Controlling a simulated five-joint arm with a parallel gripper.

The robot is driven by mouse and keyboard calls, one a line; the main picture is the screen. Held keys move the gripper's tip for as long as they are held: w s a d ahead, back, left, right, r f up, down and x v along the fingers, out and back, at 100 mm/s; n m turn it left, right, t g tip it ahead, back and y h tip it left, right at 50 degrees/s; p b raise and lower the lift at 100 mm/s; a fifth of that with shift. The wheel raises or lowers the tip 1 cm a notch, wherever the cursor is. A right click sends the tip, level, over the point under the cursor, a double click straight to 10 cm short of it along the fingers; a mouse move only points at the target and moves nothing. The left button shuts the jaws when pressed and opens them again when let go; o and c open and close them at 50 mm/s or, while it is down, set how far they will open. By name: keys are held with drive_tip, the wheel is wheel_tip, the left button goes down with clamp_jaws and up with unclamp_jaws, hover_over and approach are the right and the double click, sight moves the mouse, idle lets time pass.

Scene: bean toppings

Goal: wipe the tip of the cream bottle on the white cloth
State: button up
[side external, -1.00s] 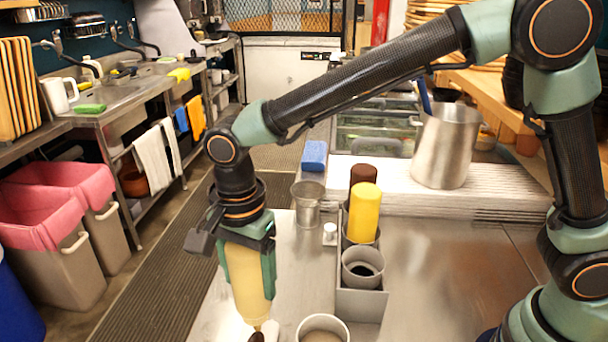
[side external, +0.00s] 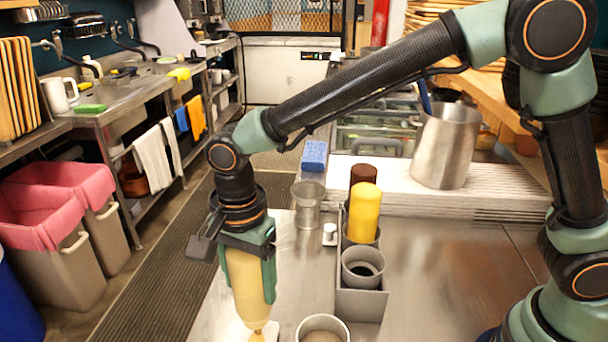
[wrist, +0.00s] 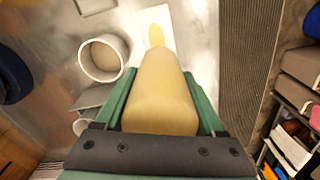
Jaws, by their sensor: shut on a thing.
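The cream bottle (side external: 246,300) is pale yellow and hangs tip-down in my gripper (side external: 249,275), which is shut on its body. In the wrist view the bottle (wrist: 160,98) lies between the two green fingers of my gripper (wrist: 163,88), its narrow tip pointing away. The white cloth (wrist: 146,17) is a small flat patch on the steel counter, with the tip over it in the picture. In the side view only a sliver of the cloth (side external: 270,330) shows at the bottom edge, around the tip. I cannot tell whether the tip touches it.
A round cup (side external: 301,331) with tan contents stands close to the right of the bottle. A grey holder (side external: 361,305) behind it carries a yellow bottle (side external: 365,215), a brown-topped bottle (side external: 363,173) and an empty-looking ring. A steel cup (side external: 307,204) stands further back.

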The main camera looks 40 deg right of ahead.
drive_tip(key=shift+f, duration=0.3)
idle(0.8)
drive_tip(key=shift+s+a, duration=1.85)
drive_tip(key=shift+r, duration=0.1)
drive_tip(key=shift+r, duration=2.95)
drive_tip(key=shift+w, duration=0.1)
